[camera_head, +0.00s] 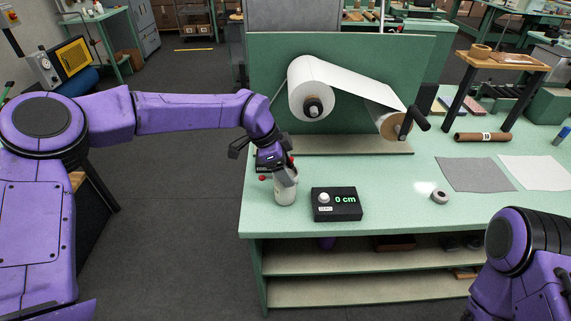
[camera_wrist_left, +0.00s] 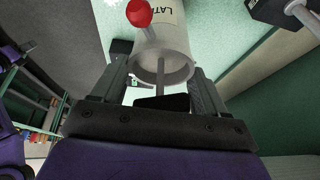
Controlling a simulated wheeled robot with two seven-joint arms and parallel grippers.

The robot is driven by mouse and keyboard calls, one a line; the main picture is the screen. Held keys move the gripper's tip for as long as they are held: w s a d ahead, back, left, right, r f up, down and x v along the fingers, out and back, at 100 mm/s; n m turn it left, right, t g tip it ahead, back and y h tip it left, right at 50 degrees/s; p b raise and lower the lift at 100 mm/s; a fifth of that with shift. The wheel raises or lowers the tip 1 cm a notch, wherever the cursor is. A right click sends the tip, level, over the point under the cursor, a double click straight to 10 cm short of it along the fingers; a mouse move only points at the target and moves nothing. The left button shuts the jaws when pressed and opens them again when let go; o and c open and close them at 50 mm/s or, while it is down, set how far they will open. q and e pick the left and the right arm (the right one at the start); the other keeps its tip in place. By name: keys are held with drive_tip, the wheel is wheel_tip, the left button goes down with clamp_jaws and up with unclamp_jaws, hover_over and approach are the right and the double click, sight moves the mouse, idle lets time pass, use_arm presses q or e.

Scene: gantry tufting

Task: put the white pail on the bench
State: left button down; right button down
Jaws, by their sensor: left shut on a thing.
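The white pail (camera_head: 285,192) is at the front left of the pale green bench (camera_head: 410,215), left of the black counter box. A red knob (camera_wrist_left: 139,13) shows beside the pail. My right gripper is out of view.
The black box (camera_head: 336,204) with a green "0 cm" display stands just right of the pail. A white roll (camera_head: 312,85) with a crank is behind. Bench top between box and ring is clear.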

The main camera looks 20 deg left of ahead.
use_arm(q)
drive_tip(key=shift+f, duration=0.3)
unclamp_jaws()
drive_tip(key=shift+a+r, duration=0.1)
drive_tip(key=shift+r, duration=0.25)
drive_tip(key=b+v, duration=0.2)
drive_tip(key=v, duration=0.9)
drive_tip(key=shift+s+r+b, duration=0.15)
drive_tip(key=shift+b, duration=0.25)
